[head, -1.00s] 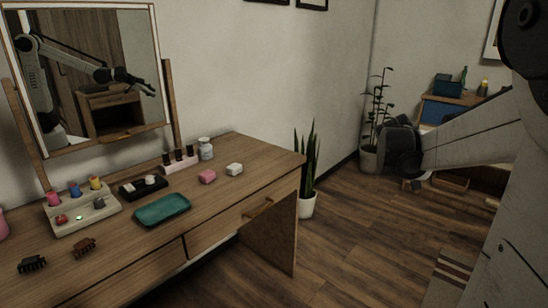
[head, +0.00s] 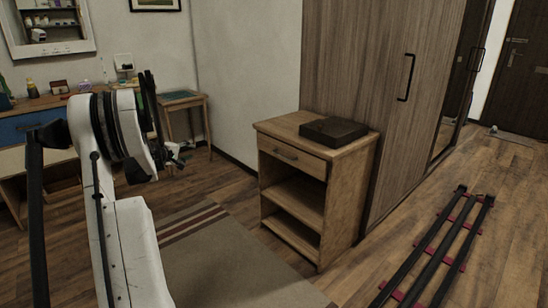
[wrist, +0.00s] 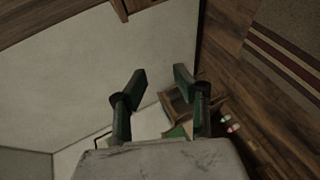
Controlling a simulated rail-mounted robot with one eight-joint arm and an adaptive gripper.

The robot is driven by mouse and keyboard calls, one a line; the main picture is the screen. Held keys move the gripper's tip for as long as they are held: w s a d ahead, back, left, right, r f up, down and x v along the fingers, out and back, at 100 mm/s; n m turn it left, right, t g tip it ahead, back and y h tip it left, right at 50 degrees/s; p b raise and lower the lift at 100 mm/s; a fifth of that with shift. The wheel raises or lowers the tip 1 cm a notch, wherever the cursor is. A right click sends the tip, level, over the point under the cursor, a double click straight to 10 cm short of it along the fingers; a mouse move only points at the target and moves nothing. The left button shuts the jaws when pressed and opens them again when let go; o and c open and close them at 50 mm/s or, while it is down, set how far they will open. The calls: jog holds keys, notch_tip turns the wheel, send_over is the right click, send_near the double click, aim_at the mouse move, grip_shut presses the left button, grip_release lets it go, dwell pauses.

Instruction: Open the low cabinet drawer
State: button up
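The low cabinet (head: 318,190) stands in the middle of the head view, against the tall wardrobe. It is light wood, with one drawer (head: 291,158) at the top and open shelves below. The drawer front looks flush with the cabinet, so it is closed. A dark bar handle (head: 286,154) runs across its front. My gripper (wrist: 160,82) shows in the wrist view with its two dark fingers apart and nothing between them. In the head view my arm is at the left, well away from the cabinet, and the fingers are not clearly visible. The drawer is not recognisable in the wrist view.
A dark box (head: 333,130) lies on the cabinet top. The wardrobe (head: 385,80) is directly right of it. A rug (head: 225,262) covers the floor in front. Dark rails (head: 440,245) lie at the right. A desk (head: 35,125) and small side table (head: 187,101) are at the left.

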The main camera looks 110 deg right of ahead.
jog(key=s+a+f+m+g+y, duration=0.1)
jog(key=s+f+g, duration=0.15)
jog(key=s, duration=0.75)
jog(key=s+a+f+m+g+y, duration=0.1)
jog(key=s+f+y, duration=0.15)
jog(key=s, duration=0.85)
jog(key=s+a+f+m+g+y, duration=0.1)
jog(key=s+f, duration=0.2)
jog(key=s, duration=0.7)
jog(key=shift+b+x, duration=1.85)
jog(key=shift+x, duration=4.95)
jog(key=shift+d+r, duration=0.1)
jog(key=shift+c, duration=0.2)
grip_shut()
